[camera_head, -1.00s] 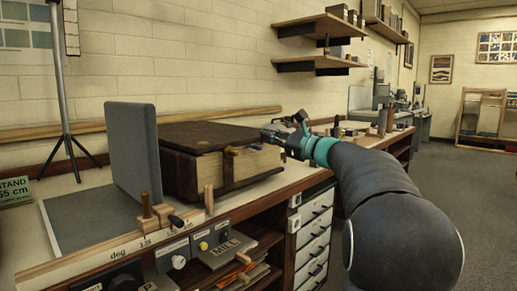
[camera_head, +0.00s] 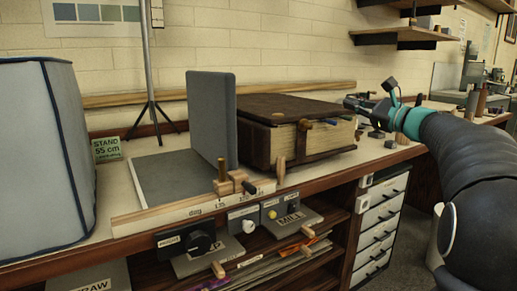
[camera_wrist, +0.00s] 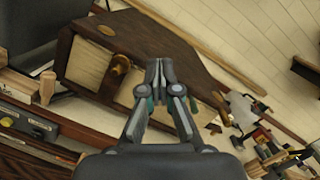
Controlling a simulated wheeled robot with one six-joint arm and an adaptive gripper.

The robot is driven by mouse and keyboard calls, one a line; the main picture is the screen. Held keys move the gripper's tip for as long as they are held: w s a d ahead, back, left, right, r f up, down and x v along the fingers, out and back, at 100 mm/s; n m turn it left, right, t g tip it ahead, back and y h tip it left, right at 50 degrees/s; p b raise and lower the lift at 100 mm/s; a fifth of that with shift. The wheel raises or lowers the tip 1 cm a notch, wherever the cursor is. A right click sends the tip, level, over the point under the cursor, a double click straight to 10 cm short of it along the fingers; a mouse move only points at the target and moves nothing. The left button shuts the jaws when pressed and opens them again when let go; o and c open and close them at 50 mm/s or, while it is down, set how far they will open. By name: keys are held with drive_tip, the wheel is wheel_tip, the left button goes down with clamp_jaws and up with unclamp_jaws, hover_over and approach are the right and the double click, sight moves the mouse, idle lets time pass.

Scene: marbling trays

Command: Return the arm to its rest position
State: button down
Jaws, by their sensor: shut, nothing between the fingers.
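My gripper (camera_head: 366,104) is at the right of the head view, at the end of my dark arm with its teal band. It appears beside the right end of a large brown book-like block (camera_head: 290,105) on the bench; whether they touch cannot be told. In the wrist view my gripper (camera_wrist: 159,68) has its fingertips together with nothing between them. The brown block (camera_wrist: 105,45) lies behind the fingers there, showing its pale side and a brass clasp.
Shelves (camera_head: 405,36) hang at upper right. Drawers (camera_head: 378,230) sit below the bench.

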wheel_tip(320, 180, down, 13)
drive_tip(key=s+n+g+h, duration=0.2)
drive_tip(key=n+g+h, duration=0.1)
drive_tip(key=g, duration=0.1)
drive_tip(key=s+a+f+n+g+h, duration=0.2)
drive_tip(key=s+a+f+n+g, duration=0.3)
drive_tip(key=s+f, duration=0.45)
drive_tip(key=s+a+f+n+h, duration=0.2)
drive_tip(key=s+a+f+n, duration=0.1)
drive_tip(key=s, duration=0.6)
drive_tip(key=s+a+f+n+g+h, duration=0.1)
drive_tip(key=s+a+f+n, duration=0.2)
drive_tip(key=s+n, duration=0.3)
drive_tip(key=s+a+f+n+h, duration=0.2)
drive_tip(key=s+a+f+n, duration=0.1)
drive_tip(key=s, duration=0.9)
drive_tip(key=shift+a+f+n+g+h, duration=0.3)
drive_tip(key=shift+a+f+n, duration=0.15)
drive_tip(key=shift+n, duration=0.75)
